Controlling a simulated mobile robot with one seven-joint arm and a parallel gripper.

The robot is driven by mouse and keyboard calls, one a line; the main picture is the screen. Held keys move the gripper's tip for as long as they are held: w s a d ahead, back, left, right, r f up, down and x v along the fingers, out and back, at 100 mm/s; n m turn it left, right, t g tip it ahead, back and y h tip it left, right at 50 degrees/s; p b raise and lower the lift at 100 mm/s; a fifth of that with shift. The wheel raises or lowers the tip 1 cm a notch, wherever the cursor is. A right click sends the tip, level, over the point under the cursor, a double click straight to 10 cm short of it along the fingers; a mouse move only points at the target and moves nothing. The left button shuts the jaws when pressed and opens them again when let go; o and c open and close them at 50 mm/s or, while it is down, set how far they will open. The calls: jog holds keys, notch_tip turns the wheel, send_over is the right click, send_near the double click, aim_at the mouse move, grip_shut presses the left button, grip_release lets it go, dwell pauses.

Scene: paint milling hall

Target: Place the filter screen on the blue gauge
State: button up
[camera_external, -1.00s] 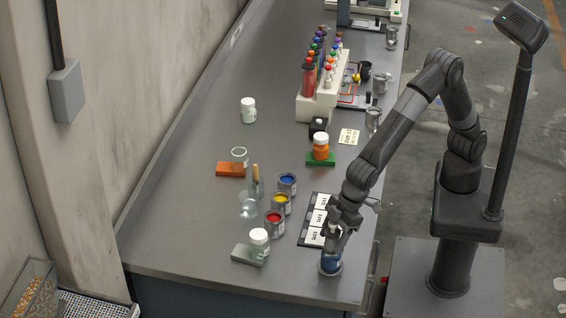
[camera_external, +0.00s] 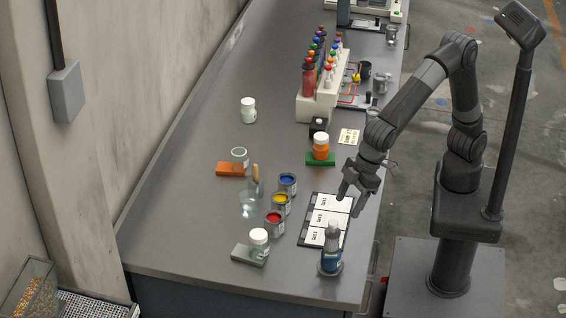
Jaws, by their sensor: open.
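A black board with white cards (camera_external: 325,218) lies behind the blue piece. Open paint cans in red (camera_external: 274,224), yellow and blue stand to its left. A white-capped jar (camera_external: 259,241) stands on a grey block.

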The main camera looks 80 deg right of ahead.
jog(key=w+d+r+m+t+h, duration=0.1)
jog(key=w+d+r+m, duration=0.15)
jog(key=d, duration=1.15)
jog(key=w+d+r+m, duration=0.1)
jog(key=d+r, duration=0.3)
jog(key=d, duration=0.9)
jog(key=s+d+f+m, duration=0.1)
jog(key=s+d, duration=0.3)
jog(key=d, duration=0.3)
jog(key=s+d+f+m+h, duration=0.1)
jog(key=s+d+f+m, duration=0.1)
jog(key=s+d, duration=0.3)
jog(key=s+d+f+m+t, duration=0.1)
jog(key=s+d, duration=0.3)
jog(key=d, duration=0.7)
jog(key=shift+s+f+m+h, duration=0.3)
jog(key=shift+s+m+h, duration=0.05)
jog(key=shift+s+h, duration=0.05)
